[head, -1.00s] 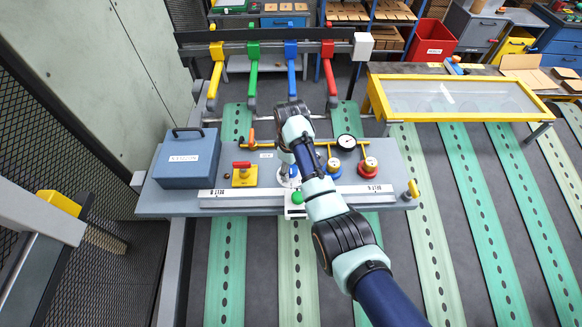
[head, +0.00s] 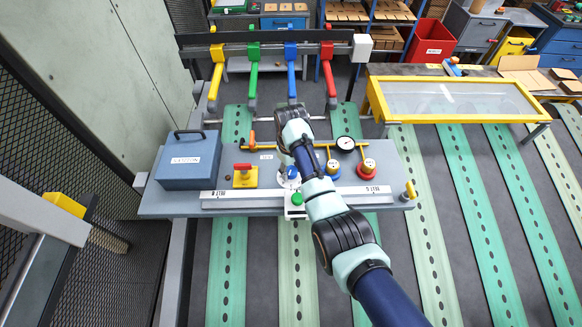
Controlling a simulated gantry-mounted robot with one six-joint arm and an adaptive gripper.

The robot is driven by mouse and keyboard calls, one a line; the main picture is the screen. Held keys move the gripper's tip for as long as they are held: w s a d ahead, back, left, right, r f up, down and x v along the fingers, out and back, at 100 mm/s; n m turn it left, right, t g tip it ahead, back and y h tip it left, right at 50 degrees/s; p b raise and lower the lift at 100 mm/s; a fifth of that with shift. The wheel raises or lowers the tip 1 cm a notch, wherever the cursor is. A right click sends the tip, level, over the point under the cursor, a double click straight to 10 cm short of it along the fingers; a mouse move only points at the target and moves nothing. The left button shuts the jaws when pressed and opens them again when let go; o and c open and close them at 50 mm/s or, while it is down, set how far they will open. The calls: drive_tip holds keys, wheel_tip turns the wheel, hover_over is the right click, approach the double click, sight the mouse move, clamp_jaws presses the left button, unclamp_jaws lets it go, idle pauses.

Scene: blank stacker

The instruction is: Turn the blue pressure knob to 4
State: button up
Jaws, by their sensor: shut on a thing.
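The blue pressure knob (head: 292,173) sits on a round white dial on the grey control board, left of the pipe valves. My gripper (head: 287,167) is at the knob, pointing down, shut on it. My forearm and wrist hide most of the fingers and part of the knob. The dial's numbers and the knob's pointer are too small or hidden to read.
On the board (head: 222,206) stand a blue-grey box (head: 188,160), a red-handled yellow switch (head: 244,177), a green button (head: 297,199), a blue valve (head: 333,168), a red valve (head: 366,169) and a round gauge (head: 346,143). Coloured levers (head: 252,75) hang behind.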

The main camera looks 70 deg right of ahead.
sight(291, 170)
drive_tip(key=m+p, duration=0.1)
drive_tip(key=m, duration=0.3)
drive_tip(key=shift+m, duration=0.7)
drive_tip(key=o, duration=1.1)
drive_tip(key=shift+o, duration=0.2)
wheel_tip(291, 170, up, 12)
